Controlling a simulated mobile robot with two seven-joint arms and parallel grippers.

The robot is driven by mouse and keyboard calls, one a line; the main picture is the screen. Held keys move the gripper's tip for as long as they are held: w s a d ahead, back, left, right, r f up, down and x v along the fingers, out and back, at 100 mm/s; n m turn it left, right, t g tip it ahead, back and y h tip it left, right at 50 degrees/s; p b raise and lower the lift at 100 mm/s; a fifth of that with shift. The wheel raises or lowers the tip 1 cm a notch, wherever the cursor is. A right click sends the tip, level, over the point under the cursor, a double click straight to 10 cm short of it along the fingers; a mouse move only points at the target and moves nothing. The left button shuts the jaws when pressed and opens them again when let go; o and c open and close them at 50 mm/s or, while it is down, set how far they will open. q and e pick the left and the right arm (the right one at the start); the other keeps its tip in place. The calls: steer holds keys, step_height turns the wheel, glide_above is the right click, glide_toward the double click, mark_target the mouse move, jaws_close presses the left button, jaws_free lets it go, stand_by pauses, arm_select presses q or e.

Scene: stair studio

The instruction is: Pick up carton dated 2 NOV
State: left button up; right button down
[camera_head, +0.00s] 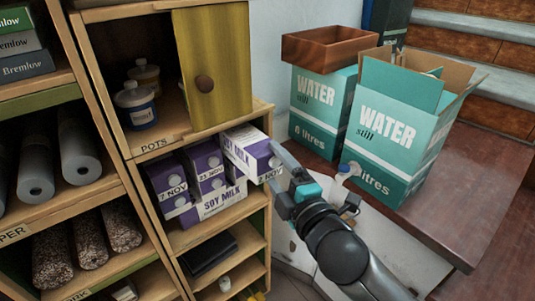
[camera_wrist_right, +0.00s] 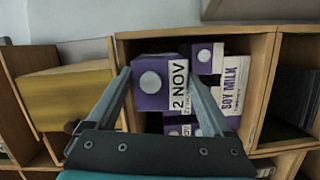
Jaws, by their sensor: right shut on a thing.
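The purple and white soy milk carton marked 2 NOV (camera_wrist_right: 160,88) sits between the two fingers of my right gripper (camera_wrist_right: 159,76) in the right wrist view. In the head view the carton (camera_head: 248,150) juts out from the cubby, above the other cartons, and my right gripper (camera_head: 277,165) is shut on its front end. Another carton, dated 7 NOV (camera_head: 168,184), stands at the left of the cubby. My left gripper is not in view.
The wooden shelf (camera_head: 178,153) has a yellow door (camera_head: 213,70) above the cubby and pots (camera_head: 136,103) beside it. Water boxes (camera_head: 393,130) stand on the ledge (camera_head: 457,200) at the right, with a brown tray (camera_head: 328,45) on the rear one.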

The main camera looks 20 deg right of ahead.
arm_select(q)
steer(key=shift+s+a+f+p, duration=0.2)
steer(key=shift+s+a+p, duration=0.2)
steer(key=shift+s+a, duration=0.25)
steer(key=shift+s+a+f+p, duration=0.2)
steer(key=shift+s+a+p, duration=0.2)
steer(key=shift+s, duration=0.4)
arm_select(e)
steer(key=s+d, duration=0.1)
steer(key=s, duration=1)
steer(key=shift+s+r, duration=0.25)
